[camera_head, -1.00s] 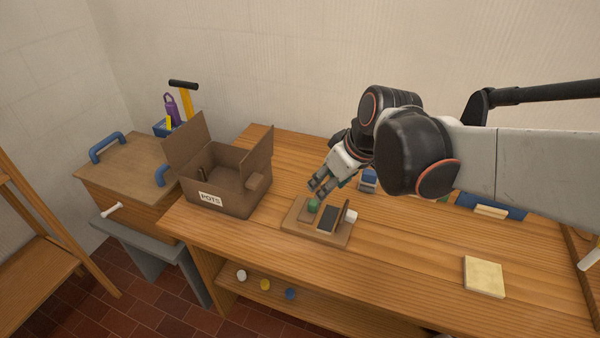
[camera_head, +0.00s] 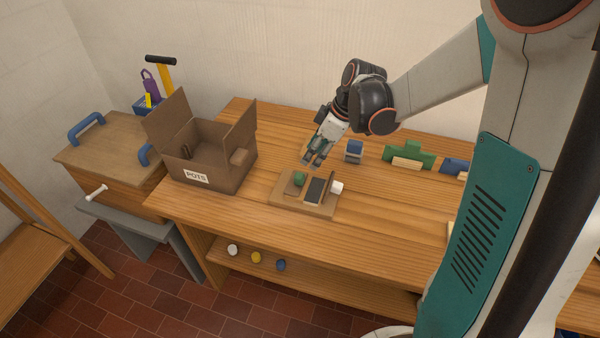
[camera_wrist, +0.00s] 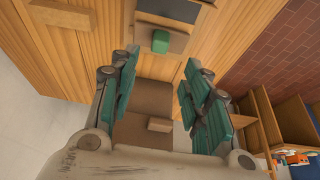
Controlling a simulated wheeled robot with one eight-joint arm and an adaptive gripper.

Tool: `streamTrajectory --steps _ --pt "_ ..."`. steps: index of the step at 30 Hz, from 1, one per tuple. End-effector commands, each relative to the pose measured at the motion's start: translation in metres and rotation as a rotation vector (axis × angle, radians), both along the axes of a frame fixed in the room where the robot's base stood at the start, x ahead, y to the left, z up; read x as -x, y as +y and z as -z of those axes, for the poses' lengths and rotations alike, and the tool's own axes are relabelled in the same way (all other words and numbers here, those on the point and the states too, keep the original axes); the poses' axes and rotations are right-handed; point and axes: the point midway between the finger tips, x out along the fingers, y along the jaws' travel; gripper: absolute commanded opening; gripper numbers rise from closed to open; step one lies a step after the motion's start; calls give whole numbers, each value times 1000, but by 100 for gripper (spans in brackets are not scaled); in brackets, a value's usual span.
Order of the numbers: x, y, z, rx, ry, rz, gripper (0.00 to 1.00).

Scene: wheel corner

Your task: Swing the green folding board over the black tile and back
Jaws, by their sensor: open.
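A small wooden base (camera_head: 290,202) lies on the workbench. It bears a black tile (camera_head: 315,190), which also shows at the top of the wrist view (camera_wrist: 173,9). Left of the tile is a small green block-like part (camera_head: 299,179); in the wrist view it is a green block (camera_wrist: 160,41) on a brown piece. I cannot tell whether it belongs to the folding board. My gripper (camera_head: 312,162) is open and empty, above and behind the base, apart from the green part.
An open cardboard box (camera_head: 222,185) marked POTS stands left of the base. A blue-grey object (camera_head: 354,151) and a green stepped block (camera_head: 412,157) stand behind to the right. A lower shelf (camera_head: 310,284) holds small white, yellow and blue items. Bench in front is clear.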

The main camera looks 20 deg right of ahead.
Motion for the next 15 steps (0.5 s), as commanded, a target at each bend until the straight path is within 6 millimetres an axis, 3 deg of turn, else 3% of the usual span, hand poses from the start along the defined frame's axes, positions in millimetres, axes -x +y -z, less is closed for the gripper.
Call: streamTrajectory --steps 6,15 --pt "-11 14 45 1 -1 -1 43" --pt "-20 28 85 1 -1 0 43"
